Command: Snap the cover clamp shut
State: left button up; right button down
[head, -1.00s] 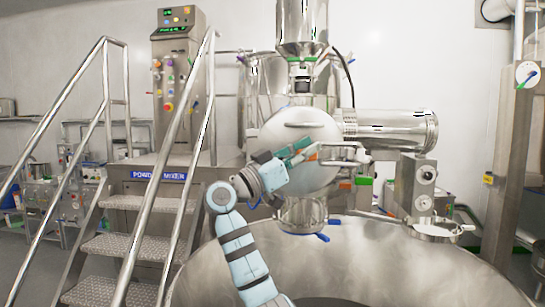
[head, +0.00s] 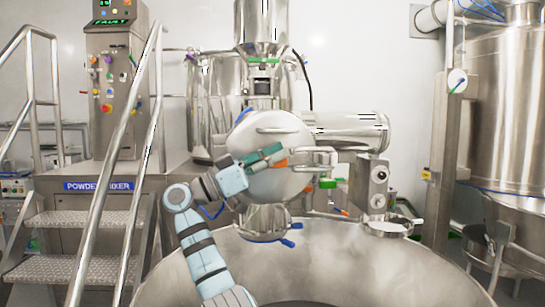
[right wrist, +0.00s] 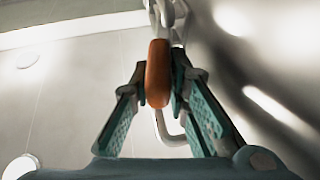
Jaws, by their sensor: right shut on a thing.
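In the right wrist view, metal clamp parts (right wrist: 168,12) show above the grip. The fingers partly hide the clamp in the head view. My left gripper is not in view.
Bent steel pipework (head: 325,152) with a green part stands just right of the cover. A large steel vessel rim (head: 330,235) lies below. Steps with handrails (head: 125,150) stand at left, and a tall tank (head: 508,100) at right.

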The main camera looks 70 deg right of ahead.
jog(key=shift+r, duration=0.1)
jog(key=c, duration=1.8)
grip_release()
jog(key=shift+c, duration=0.2)
jog(key=v, duration=1.2)
jog(key=shift+d, duration=0.1)
jog(key=shift+w, duration=0.1)
